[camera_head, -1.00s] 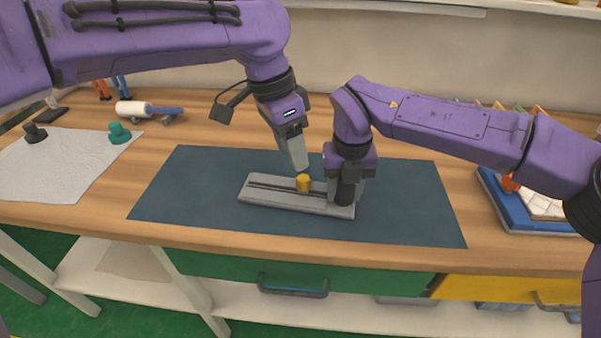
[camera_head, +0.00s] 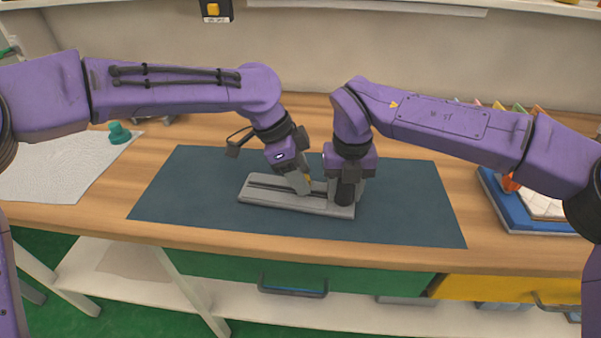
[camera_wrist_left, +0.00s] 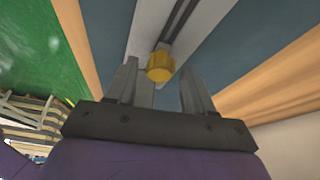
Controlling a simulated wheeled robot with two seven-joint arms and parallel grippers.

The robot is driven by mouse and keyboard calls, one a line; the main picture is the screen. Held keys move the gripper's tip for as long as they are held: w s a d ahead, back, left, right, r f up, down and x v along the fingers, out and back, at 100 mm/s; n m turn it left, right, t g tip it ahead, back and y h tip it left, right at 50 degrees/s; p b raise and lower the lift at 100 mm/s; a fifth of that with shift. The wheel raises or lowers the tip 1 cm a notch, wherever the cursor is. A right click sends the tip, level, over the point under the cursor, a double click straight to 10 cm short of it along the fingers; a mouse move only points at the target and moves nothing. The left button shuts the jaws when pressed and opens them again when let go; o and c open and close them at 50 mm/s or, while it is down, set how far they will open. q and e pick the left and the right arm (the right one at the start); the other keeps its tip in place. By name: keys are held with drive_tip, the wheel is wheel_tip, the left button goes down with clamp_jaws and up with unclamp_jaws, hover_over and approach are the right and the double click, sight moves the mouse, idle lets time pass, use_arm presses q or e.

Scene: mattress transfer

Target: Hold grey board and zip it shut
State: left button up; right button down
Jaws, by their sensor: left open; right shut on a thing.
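The grey board (camera_head: 270,194) lies flat on the dark blue mat, with a dark slot running along it. A yellow knob (camera_wrist_left: 160,66) sits on the slot; in the head view only a sliver of it shows beside my left fingers. My left gripper (camera_head: 303,184) is open and lowered at the knob. In the left wrist view the knob appears between and just beyond its two fingertips. My right gripper (camera_head: 345,192) is shut on a black post at the board's right end; its fingers partly hide the post.
The dark blue mat (camera_head: 200,200) has free room around the board. A white cloth (camera_head: 60,165) and a green knob (camera_head: 119,133) lie at the left. A blue tray (camera_head: 510,205) stands at the right. The wooden table's front edge runs below the mat.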

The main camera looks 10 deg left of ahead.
use_arm(q)
drive_tip(key=shift+d+f, duration=0.1)
drive_tip(key=shift+f, duration=0.05)
clamp_jaws()
drive_tip(key=a, duration=0.7)
drive_tip(key=w+a, duration=0.1)
drive_tip(key=a, duration=0.2)
drive_tip(key=shift+a, duration=0.25)
use_arm(e)
drive_tip(key=shift+a, duration=0.1)
use_arm(q)
drive_tip(key=shift+w+a, duration=0.1)
drive_tip(key=shift+a, duration=0.4)
unclamp_jaws()
